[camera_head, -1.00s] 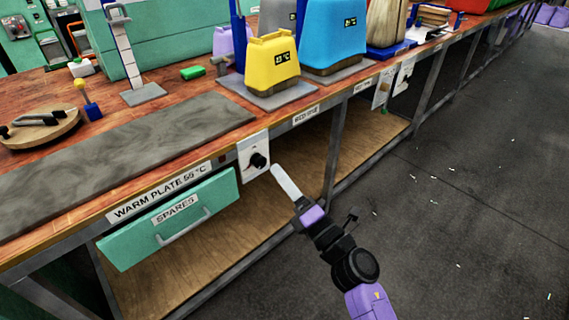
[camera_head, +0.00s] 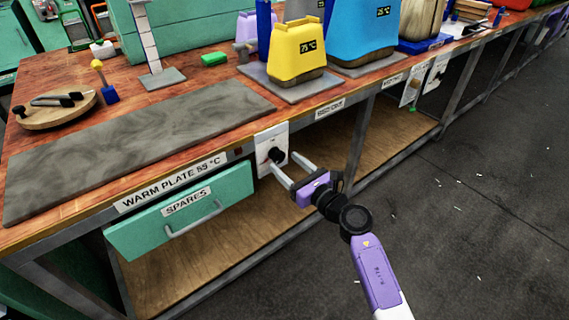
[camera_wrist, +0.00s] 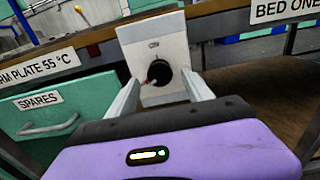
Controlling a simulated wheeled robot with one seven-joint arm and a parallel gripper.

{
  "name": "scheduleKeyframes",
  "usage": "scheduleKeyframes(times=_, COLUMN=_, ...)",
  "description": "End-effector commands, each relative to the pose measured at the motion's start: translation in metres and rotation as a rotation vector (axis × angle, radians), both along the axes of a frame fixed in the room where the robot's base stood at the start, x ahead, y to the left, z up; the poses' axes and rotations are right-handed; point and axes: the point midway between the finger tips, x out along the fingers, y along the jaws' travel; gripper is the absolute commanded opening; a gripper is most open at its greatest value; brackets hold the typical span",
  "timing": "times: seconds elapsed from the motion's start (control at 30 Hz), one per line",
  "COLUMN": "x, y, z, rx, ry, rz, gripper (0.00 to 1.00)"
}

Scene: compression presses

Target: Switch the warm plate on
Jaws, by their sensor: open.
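The warm plate (camera_head: 130,137) is a long grey slab set in the bench top, with a "WARM PLATE 55 °C" label (camera_head: 173,182) on the front edge. A white switch panel (camera_head: 268,141) with a black round knob (camera_head: 276,155) is on the bench front, right of that label. In the wrist view the panel (camera_wrist: 166,45) reads "ON" above the knob (camera_wrist: 158,73), and a red mark shows at the knob's left side. My gripper (camera_head: 292,173) is open, its two fingers pointing at the panel. In the wrist view the fingers stand either side of the knob; contact cannot be told.
A green "SPARES" drawer (camera_head: 180,212) with a bar handle is below the label, left of my gripper. The yellow (camera_head: 297,52) and blue (camera_head: 348,35) containers stand on the bench above.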

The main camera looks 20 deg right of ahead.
Motion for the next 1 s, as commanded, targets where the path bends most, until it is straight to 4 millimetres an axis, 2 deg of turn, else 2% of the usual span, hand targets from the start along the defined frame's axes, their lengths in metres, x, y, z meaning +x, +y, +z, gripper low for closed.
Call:
scheduleKeyframes(times=0.2, x=0.016, y=0.005, z=0.000, rx=0.001, ry=0.000, rz=-0.001, gripper=0.59)
scheduleKeyframes(times=0.47, x=0.018, y=0.005, z=0.000, rx=0.002, ry=0.001, rz=-0.002, gripper=0.59)
scheduleKeyframes(times=0.57, x=0.018, y=0.005, z=0.000, rx=0.002, ry=0.001, rz=-0.001, gripper=0.44)
scheduleKeyframes(times=0.7, x=0.017, y=0.005, z=0.000, rx=0.002, ry=0.001, rz=-0.002, gripper=0.16)
scheduleKeyframes(times=0.8, x=0.017, y=0.005, z=0.000, rx=0.002, ry=0.001, rz=-0.001, gripper=0.00)
scheduleKeyframes(times=1.0, x=0.017, y=0.005, z=0.000, rx=0.015, ry=0.005, rz=-0.001, gripper=0.00)
